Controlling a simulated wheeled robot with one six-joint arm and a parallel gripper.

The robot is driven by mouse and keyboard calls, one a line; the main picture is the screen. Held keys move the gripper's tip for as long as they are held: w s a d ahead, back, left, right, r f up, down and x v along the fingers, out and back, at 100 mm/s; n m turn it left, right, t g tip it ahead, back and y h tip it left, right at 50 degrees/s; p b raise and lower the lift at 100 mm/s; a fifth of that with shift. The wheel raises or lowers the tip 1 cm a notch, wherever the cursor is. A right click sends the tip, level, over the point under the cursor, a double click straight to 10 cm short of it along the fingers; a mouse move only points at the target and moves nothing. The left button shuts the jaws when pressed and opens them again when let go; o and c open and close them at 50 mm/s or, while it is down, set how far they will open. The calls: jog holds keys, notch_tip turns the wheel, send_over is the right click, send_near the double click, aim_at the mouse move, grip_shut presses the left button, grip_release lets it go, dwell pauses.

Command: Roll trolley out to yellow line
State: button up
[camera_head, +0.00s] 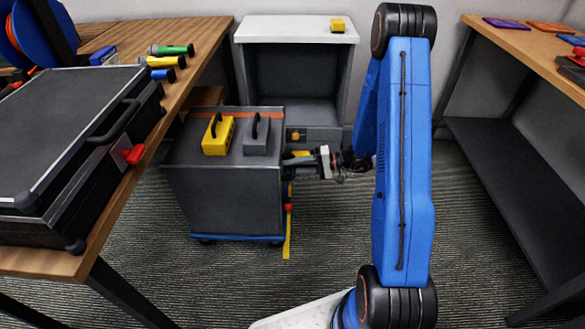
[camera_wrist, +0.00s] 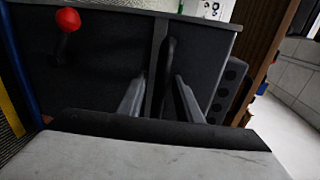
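The trolley (camera_head: 225,190) is a dark grey box with a blue base edge, standing on the carpet left of centre. A yellow line (camera_head: 287,245) on the floor shows beside its right side; part may be hidden by the trolley. My gripper (camera_head: 293,161) is at the trolley's right side. In the wrist view, my gripper (camera_wrist: 160,78) has its fingers apart, on either side of a black upright handle (camera_wrist: 168,65) on the dark panel. A gap shows beside the left finger, and I cannot tell whether the right finger touches. A red knob (camera_wrist: 68,19) sits on the same panel.
A yellow block (camera_head: 218,136) and a grey block (camera_head: 257,136) with handles are on the trolley top. A wooden bench (camera_head: 130,190) stands close on the left, a white-topped cabinet (camera_head: 295,28) behind, and another bench (camera_head: 530,45) right. Carpet right of the trolley is open.

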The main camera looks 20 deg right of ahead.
jog(key=v, duration=1.7)
jog(key=shift+d, duration=0.2)
jog(key=s+a+r+n+g+h, duration=0.4)
jog(key=s+a+r+g+h, duration=0.2)
jog(key=s+a+r, duration=0.8)
jog(key=s+d+r+t+h, duration=0.1)
jog(key=s+r+t+h, duration=0.4)
jog(key=s+r+h, duration=0.3)
jog(key=s+r, duration=0.3)
jog(key=s, duration=0.4)
jog(key=shift+d+r+h, duration=0.15)
jog(key=shift+r+h, duration=0.15)
jog(key=shift+r, duration=0.05)
